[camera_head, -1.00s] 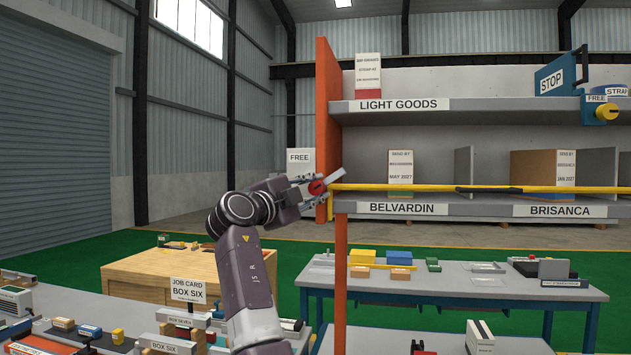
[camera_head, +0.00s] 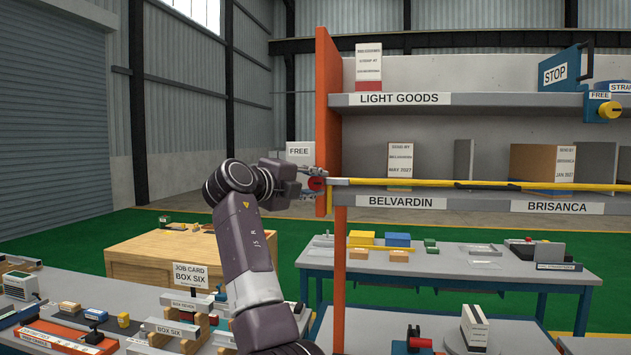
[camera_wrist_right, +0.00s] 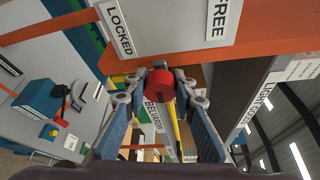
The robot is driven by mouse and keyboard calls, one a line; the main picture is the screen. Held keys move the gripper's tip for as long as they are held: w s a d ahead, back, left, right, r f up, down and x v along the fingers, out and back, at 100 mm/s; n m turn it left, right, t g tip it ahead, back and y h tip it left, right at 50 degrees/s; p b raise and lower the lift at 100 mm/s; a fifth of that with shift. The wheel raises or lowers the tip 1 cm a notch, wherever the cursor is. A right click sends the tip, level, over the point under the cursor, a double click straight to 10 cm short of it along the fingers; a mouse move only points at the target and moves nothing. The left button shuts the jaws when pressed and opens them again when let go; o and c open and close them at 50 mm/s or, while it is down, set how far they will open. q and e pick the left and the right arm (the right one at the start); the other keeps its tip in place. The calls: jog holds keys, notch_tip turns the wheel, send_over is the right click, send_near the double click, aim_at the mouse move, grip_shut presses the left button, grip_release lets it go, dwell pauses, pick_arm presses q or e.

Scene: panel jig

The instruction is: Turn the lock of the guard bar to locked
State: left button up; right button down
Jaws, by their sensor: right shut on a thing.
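The red lock knob (camera_head: 316,184) sits at the left end of the yellow guard bar (camera_head: 400,183), by the orange upright. My right gripper (camera_head: 320,182) reaches it from the left, its fingers on either side of the knob. In the right wrist view the round red knob (camera_wrist_right: 159,85) is held between the two fingertips. Which plate the knob's mark points to I cannot tell. My left gripper is out of view.
The orange upright (camera_head: 328,90) and the grey shelf (camera_head: 470,197) are close to my right gripper. A blue table (camera_head: 450,275) with boxes stands below, and a wooden bench (camera_head: 155,255) at left.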

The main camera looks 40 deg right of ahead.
dwell(0.4)
jog(key=c, duration=1.6)
grip_release()
jog(key=shift+a, duration=0.1)
jog(key=v, duration=1.1)
jog(key=shift+s+a, duration=0.1)
jog(key=shift+a, duration=0.3)
